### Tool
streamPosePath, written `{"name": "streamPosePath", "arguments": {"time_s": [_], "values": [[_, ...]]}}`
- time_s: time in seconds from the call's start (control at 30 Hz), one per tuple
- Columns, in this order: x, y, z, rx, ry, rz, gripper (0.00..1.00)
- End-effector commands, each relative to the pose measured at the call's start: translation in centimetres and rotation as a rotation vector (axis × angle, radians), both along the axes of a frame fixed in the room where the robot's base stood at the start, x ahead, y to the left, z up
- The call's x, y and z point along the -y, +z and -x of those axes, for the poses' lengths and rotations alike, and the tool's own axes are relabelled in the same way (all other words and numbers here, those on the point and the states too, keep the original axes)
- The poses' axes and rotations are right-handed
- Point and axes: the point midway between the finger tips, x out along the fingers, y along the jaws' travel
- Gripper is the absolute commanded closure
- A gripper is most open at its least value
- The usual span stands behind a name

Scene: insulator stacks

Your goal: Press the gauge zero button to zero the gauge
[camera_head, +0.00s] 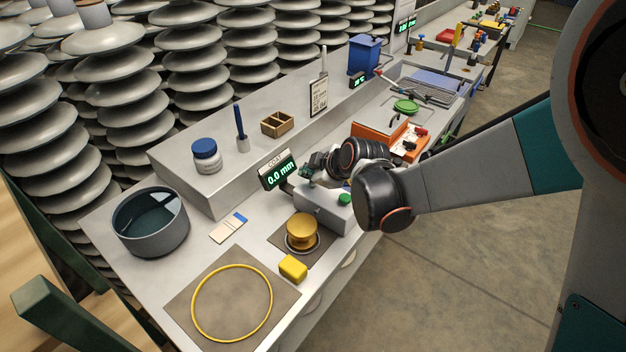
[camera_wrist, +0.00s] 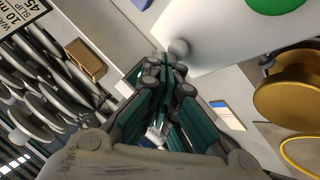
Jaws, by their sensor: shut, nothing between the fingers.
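The gauge display (camera_head: 280,173) shows green digits that read 0.0 mm. A pale grey gauge box (camera_head: 322,209) stands beside it on the bench. A green round button (camera_head: 344,199) is on its top; it also shows at the top edge of the wrist view (camera_wrist: 278,4). A small grey round knob (camera_wrist: 180,47) sits at the near edge of the box in the wrist view. My gripper (camera_head: 307,173) is shut and empty, behind the box. In the wrist view its fingertips (camera_wrist: 166,66) are close to the grey knob; I cannot tell whether they touch it.
A gold domed piece (camera_head: 302,228) sits on a dark mat before the box, with a yellow block (camera_head: 293,268) beside it. A yellow ring (camera_head: 232,303) lies on another mat. A grey bowl (camera_head: 150,226) stands left. An orange tray (camera_head: 390,137) lies behind my arm.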

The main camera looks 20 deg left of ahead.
Motion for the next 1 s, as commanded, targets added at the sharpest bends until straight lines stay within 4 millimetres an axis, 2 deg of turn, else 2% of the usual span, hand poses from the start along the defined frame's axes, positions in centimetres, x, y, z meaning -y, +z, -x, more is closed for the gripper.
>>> {"name": "streamPosePath", "arguments": {"time_s": [0.67,1.0], "values": [[0.0,-0.5,0.0,0.000,-0.001,0.001,1.00],[0.0,0.9,0.0,0.000,-0.001,0.001,1.00]]}}
